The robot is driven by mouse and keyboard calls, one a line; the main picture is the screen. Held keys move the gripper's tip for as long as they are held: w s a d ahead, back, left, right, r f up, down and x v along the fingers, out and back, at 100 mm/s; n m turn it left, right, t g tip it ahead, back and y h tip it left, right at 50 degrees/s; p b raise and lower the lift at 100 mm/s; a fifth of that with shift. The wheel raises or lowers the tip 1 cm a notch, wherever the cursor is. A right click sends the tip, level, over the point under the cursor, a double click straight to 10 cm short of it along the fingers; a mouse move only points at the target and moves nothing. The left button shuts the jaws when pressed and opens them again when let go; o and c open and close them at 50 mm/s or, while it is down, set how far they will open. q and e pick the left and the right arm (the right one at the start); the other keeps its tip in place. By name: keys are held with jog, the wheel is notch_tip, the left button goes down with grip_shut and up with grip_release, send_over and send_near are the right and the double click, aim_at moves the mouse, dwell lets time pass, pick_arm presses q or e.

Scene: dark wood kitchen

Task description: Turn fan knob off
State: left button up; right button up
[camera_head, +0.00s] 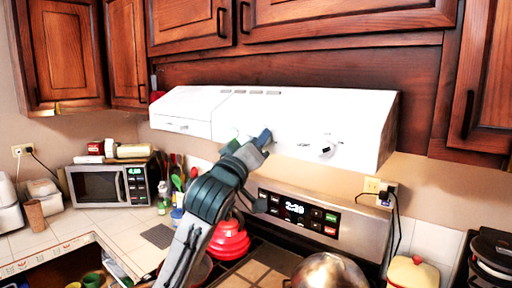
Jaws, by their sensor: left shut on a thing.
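The white range hood (355,118) hangs under the cabinets and has controls on its front face. A round white knob (327,147) with a small dark label beside it sits on the right part of that face; the label is too small to read surely. My left gripper (250,146) is up against the hood front, left of this knob and apart from it. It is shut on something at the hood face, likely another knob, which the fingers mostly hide. I cannot tell that knob's turn angle. My right gripper is not in view.
Below the hood stands the stove with its display panel (297,212). A red kettle-like pot (230,240) and a metal pot (329,272) stand on it. A microwave (110,184) is at the left. Cabinets (350,15) overhang the hood.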

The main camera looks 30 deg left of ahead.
pick_arm(q)
jog(key=n+g+y, duration=0.1)
jog(key=n, duration=0.3)
jog(key=n+g, duration=0.2)
jog(key=n, duration=0.2)
jog(key=n+g+y, duration=0.1)
jog(key=n, duration=0.3)
jog(key=shift+n+y+b, duration=0.3)
jog(key=shift+n, duration=0.1)
jog(key=o, duration=1)
jog(key=shift+c, duration=0.2)
jog(key=b+v, duration=0.1)
jog(key=v, duration=1)
jog(key=shift+r, duration=0.3)
